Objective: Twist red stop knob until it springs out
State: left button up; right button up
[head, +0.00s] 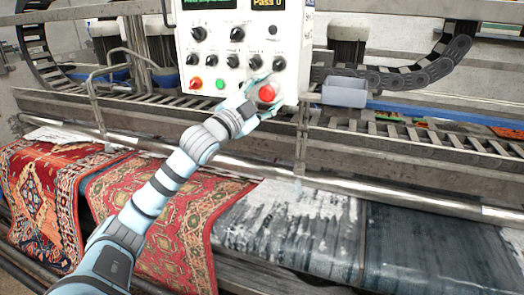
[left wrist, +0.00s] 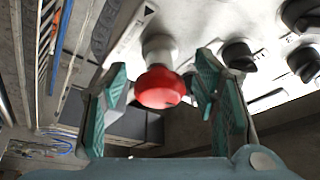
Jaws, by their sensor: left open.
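The red stop knob (head: 267,93) is at the lower right of the white control panel (head: 232,50). In the left wrist view the red knob (left wrist: 160,88) sticks out from the panel on a pale collar. My left gripper (head: 258,97) is at the knob. In the left wrist view my left gripper (left wrist: 160,100) is open, with one green-padded finger on each side of the knob. A gap shows between the knob and the left finger; the right finger is closer, and I cannot tell if it touches. My right gripper is not in view.
Rugs (head: 165,205) and a metal roller bar (head: 400,197) lie below.

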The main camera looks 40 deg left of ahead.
pick_arm(q)
jog(key=shift+f+n+b, duration=0.15)
jog(key=shift+n+b, duration=0.2)
jog(key=shift+n, duration=0.35)
jog(key=n+y+b, duration=0.1)
jog(key=n+b, duration=0.2)
jog(key=f+n+y+b, duration=0.1)
jog(key=n+y+b, duration=0.1)
jog(key=n+b, duration=0.1)
jog(key=n+t+y+b, duration=0.1)
jog(key=n+y+b, duration=0.1)
jog(key=n+b, duration=0.1)
jog(key=shift+d+f+b, duration=0.1)
jog(key=shift+f+b, duration=0.05)
jog(key=shift+b, duration=0.6)
jog(key=b+v, duration=0.8)
jog(key=v, duration=0.7)
jog(key=w+a+f+n+g+p, duration=0.1)
jog(key=w+a+f+g, duration=0.2)
jog(key=w+f, duration=0.55)
jog(key=w+a+f+g, duration=0.1)
jog(key=f+g, duration=0.1)
jog(key=f, duration=0.9)
jog(key=w+a+f+g, duration=0.2)
jog(key=f, duration=0.9)
jog(key=shift+f+n+p, duration=0.25)
jog(key=shift+n+p, duration=0.05)
jog(key=shift+p, duration=0.1)
jog(key=shift+w+r, duration=0.15)
